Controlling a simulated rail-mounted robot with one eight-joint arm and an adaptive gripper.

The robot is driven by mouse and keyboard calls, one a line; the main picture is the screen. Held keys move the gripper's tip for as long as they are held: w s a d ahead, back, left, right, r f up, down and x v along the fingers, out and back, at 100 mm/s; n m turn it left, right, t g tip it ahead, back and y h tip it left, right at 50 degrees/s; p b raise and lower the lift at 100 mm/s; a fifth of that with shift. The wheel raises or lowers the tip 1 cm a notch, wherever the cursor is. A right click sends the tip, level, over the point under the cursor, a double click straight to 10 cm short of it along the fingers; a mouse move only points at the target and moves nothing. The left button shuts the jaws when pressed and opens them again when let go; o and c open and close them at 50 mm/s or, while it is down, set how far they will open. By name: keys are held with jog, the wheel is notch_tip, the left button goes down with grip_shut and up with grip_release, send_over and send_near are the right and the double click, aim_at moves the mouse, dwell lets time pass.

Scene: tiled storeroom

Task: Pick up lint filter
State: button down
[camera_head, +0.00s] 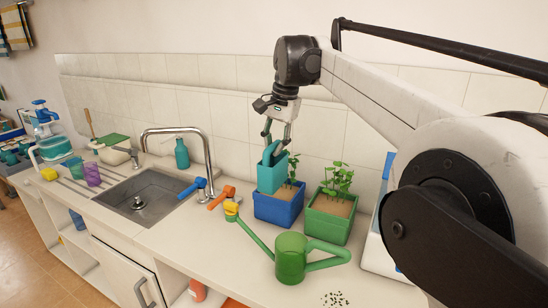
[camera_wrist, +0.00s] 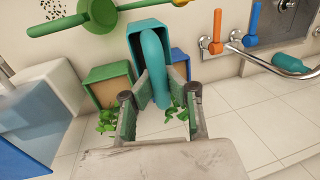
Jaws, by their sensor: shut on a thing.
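The lint filter (camera_head: 270,178) is a teal, box-like piece with a rounded handle on top. It is upright in the head view, in front of the plant in the blue planter, and its lower end overlaps the planter's rim. I cannot tell whether it touches the planter. My gripper (camera_head: 277,139) is above it, pointing down, with its fingers shut on the handle. In the wrist view the filter (camera_wrist: 154,62) lies between the two fingers of my gripper (camera_wrist: 160,92), its box end away from the palm.
A blue planter (camera_head: 278,213) and a green planter (camera_head: 327,221) with seedlings stand on the counter. A green watering can (camera_head: 291,258) is in front. The sink (camera_head: 150,193) and tap (camera_head: 208,160) are left, with orange and blue handles nearby. The tiled wall (camera_head: 225,110) is close behind.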

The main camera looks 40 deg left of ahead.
jog(key=shift+r, duration=1.65)
